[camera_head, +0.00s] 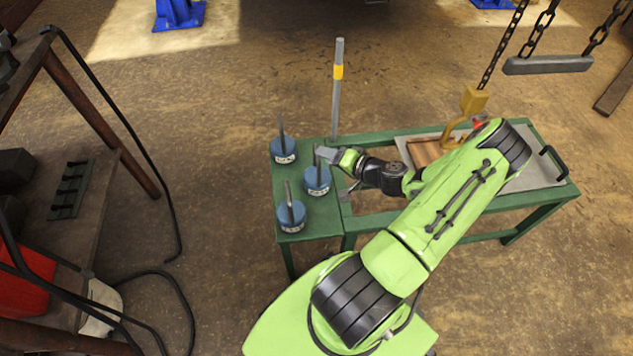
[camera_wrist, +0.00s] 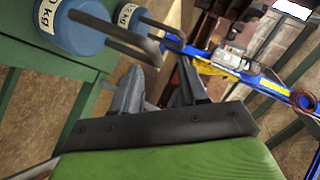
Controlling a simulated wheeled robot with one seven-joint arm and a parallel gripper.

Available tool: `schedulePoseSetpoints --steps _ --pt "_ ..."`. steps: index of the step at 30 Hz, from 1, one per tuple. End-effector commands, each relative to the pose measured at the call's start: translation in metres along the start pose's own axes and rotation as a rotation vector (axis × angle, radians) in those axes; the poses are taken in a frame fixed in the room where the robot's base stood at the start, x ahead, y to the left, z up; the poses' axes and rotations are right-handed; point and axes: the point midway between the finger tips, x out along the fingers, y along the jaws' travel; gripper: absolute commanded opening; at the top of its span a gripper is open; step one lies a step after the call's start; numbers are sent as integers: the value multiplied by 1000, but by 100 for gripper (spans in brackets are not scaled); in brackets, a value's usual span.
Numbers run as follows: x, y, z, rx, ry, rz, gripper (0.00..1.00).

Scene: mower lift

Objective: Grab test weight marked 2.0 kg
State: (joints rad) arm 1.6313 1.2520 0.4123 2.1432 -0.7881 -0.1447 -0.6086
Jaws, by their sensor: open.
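Three blue round weights with upright grey handles stand on the green table: a back one (camera_head: 284,152), a middle one (camera_head: 317,183) and a front one (camera_head: 291,217). Their white labels are too small to read in the head view. My gripper (camera_head: 333,168) is open and empty, at the right of the middle weight, near its handle. In the wrist view, the open gripper (camera_wrist: 160,72) shows below a near blue weight (camera_wrist: 78,30), whose handle reaches toward the fingers. Its label ends in "0 kg"; the leading figure is cut off. Another weight (camera_wrist: 133,18) is partly visible beyond.
A grey post with a yellow band (camera_head: 337,90) rises behind the weights. A yellow hook (camera_head: 473,100) on a chain hangs over the table's right part, near a grey plate (camera_head: 535,172). A dark bench (camera_head: 100,200) stands at the left, with open floor between.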

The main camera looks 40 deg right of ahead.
Motion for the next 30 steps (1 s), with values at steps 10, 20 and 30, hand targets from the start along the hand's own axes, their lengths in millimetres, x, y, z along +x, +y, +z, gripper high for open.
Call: schedulePoseSetpoints --steps 10,20,30 --pt "51 6 4 -2 -2 -1 43" --pt "55 4 2 0 0 1 28" --pt "55 4 3 0 -1 1 0"
